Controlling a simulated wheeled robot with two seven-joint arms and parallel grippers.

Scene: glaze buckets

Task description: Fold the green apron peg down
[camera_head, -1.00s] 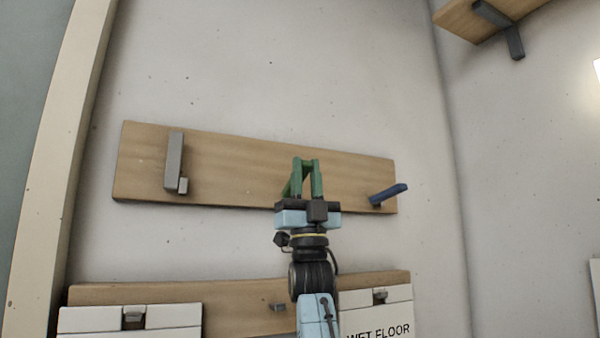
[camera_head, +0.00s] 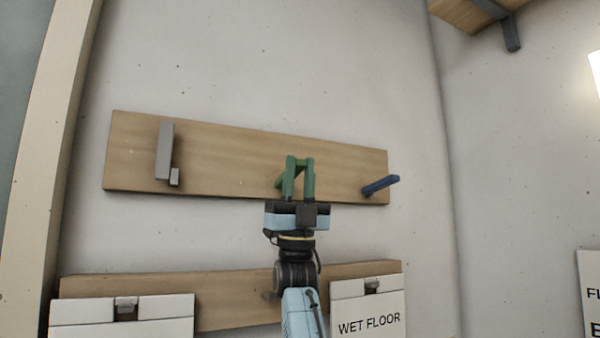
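The green apron peg (camera_head: 281,184) is on the upper wooden wall board (camera_head: 225,165), between a grey peg and a blue peg. My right gripper (camera_head: 300,164) reaches up from below in front of it. Its two green fingers stand upright with a gap between them, and wood shows through. Peg and fingers are of similar green, so where one ends is hard to tell. I cannot tell whether they touch. Much of the peg is hidden behind the fingers. My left gripper is out of view.
The grey peg (camera_head: 165,150) stands upright on the left. The blue peg (camera_head: 381,186) sticks out on the right. A lower board (camera_head: 220,287) carries white signs, one reading WET FLOOR (camera_head: 368,314). A bracketed shelf (camera_head: 470,12) is at upper right.

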